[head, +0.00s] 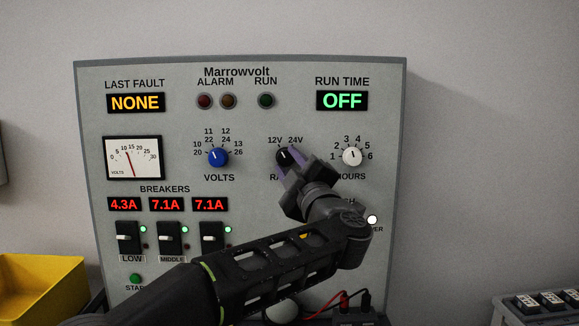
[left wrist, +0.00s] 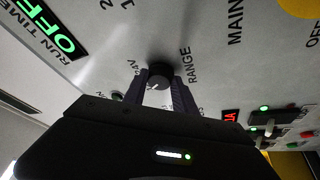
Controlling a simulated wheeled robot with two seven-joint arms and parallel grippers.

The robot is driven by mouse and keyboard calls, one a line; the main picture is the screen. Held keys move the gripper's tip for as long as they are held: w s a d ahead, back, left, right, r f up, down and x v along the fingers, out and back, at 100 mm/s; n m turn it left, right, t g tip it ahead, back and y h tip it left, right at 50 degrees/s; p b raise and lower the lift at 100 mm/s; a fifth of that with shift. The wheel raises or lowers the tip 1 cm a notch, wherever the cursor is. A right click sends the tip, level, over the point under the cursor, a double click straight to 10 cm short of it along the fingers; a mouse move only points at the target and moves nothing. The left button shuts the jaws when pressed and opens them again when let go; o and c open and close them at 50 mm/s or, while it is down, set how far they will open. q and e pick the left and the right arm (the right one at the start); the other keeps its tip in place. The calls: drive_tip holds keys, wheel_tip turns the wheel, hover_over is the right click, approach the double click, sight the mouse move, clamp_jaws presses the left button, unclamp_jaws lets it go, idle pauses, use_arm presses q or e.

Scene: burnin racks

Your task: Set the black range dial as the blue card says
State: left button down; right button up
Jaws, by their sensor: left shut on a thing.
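The black range dial (head: 283,155) is on the grey panel (head: 185,75), below the 12V and 24V marks. Its pale pointer line appears to lean up and left, toward 12V. My left gripper (head: 289,161) reaches up from below right and is shut on the dial, with its fingers hiding part of it and of the RANGE label. In the left wrist view the dial (left wrist: 160,72) sits between the two dark fingers (left wrist: 160,88). The blue card is not in view. My right gripper is not in view.
The blue VOLTS dial (head: 218,157) is left of the range dial, and the white HOURS dial (head: 352,156) is close on its right. Breaker switches (head: 169,237) line the lower left. A yellow bin (head: 40,288) stands at left. Red and black plugs (head: 346,300) are below my arm.

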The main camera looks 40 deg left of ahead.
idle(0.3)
use_arm(q)
drive_tip(key=c, duration=1)
unclamp_jaws()
drive_tip(key=b+v, duration=0.1)
drive_tip(key=v, duration=0.6)
drive_tip(key=shift+s+d, duration=0.2)
drive_tip(key=shift+d, duration=0.15)
drive_tip(key=shift+f, duration=0.1)
